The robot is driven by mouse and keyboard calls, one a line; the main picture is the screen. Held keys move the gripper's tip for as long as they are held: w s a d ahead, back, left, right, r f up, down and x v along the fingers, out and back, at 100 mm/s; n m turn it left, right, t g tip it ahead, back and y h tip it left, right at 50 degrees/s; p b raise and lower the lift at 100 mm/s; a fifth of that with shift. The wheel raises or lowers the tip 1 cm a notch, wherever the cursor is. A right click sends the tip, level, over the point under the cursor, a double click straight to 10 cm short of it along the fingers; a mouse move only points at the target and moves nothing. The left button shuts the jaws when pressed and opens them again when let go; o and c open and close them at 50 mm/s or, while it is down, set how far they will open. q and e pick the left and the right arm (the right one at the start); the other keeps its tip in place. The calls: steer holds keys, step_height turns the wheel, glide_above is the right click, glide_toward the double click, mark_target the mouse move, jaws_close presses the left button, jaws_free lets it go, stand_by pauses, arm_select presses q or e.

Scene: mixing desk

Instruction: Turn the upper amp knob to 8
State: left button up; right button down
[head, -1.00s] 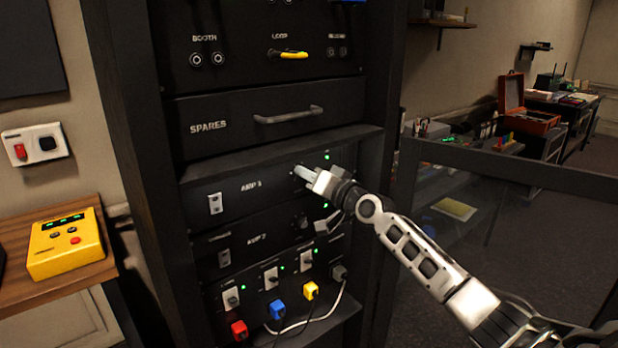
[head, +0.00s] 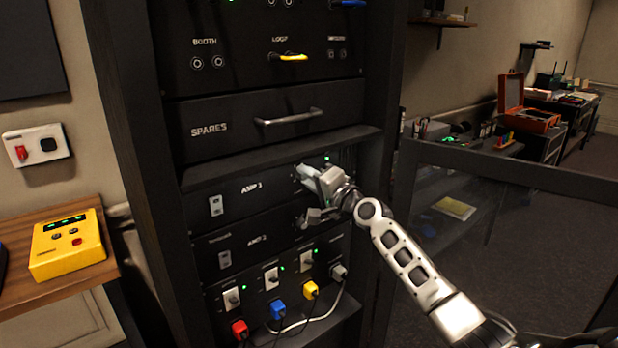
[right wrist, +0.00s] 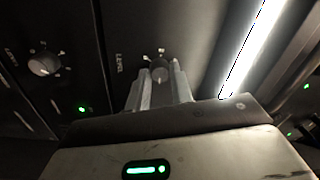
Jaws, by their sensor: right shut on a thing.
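The AMP 1 panel (head: 235,195) is the upper amp in the black rack, with AMP 2 (head: 240,250) below it. My right gripper (head: 303,172) is at the right part of AMP 1, and its jaws hide the upper knob in the head view. In the right wrist view the upper amp knob (right wrist: 160,71), dark and round with tick marks and the word LEVEL beside it, sits between the two fingers. The right gripper (right wrist: 160,80) is shut on it. The tick numbers are too small to read. My left gripper is not in view.
Another knob (right wrist: 44,64) shows at the left of the right wrist view. The SPARES drawer (head: 270,117) is above the amps. Below are switches and red, blue (head: 278,309) and yellow plugs with cables. A yellow box (head: 65,248) stands on a wooden shelf at the left.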

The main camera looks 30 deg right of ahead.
stand_by(0.3)
steer(key=c, duration=1.2)
jaws_free()
steer(key=shift+c, duration=0.2)
steer(key=shift+s, duration=0.15)
steer(key=s+d+b, duration=0.1)
steer(key=s, duration=1.4)
steer(key=shift+s+d+f, duration=0.3)
steer(key=shift+s+f, duration=0.05)
steer(key=shift+f, duration=0.1)
